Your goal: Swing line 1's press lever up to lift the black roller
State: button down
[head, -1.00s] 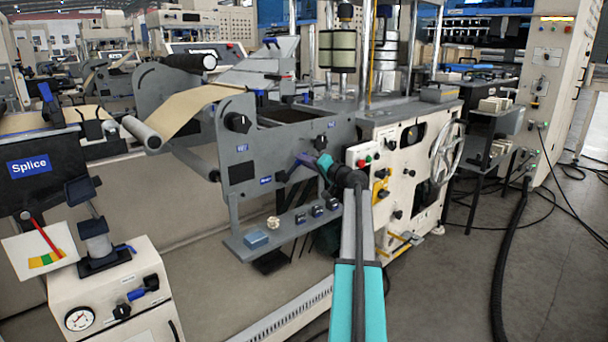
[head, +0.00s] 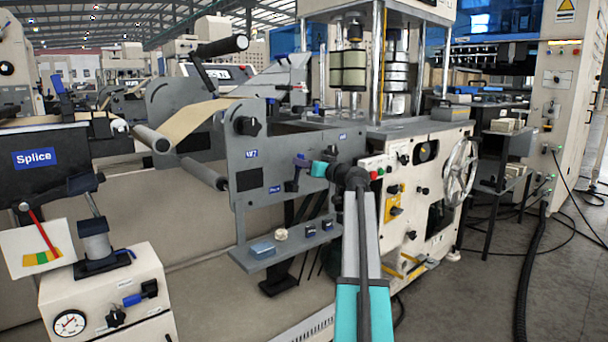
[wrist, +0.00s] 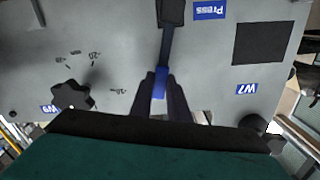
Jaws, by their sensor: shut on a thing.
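The press lever (head: 294,180) stands close to upright on the grey side plate, beside the blue Press label (head: 275,189). Its pivot is at the low end and its blue tip (wrist: 160,82) is at the high end. My gripper (head: 306,163) is shut on the blue tip; the wrist view, which looks upside down, shows a dark finger on each side of it. The black roller (head: 222,46) is raised on its dark arm, clear above the brown paper web (head: 195,122).
A black knob with a printed scale (wrist: 72,95) is beside the lever. A small shelf (head: 275,255) with a blue box juts out below. The cream cabinet with a handwheel (head: 459,170) stands right of my arm.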

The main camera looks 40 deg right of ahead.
jog(key=shift+w+a+r+n+b, duration=0.15)
jog(key=shift+a+r+n+b, duration=0.3)
jog(key=shift+a+n+b, duration=0.3)
jog(key=c, duration=1.7)
grip_release()
jog(key=shift+f, duration=0.1)
jog(key=shift+f, duration=0.1)
jog(key=s+p, duration=0.1)
jog(key=s, duration=0.3)
jog(key=s+p, duration=0.1)
jog(key=s, duration=0.4)
jog(key=s+a+p, duration=0.1)
jog(key=s+p, duration=0.1)
jog(key=s, duration=0.3)
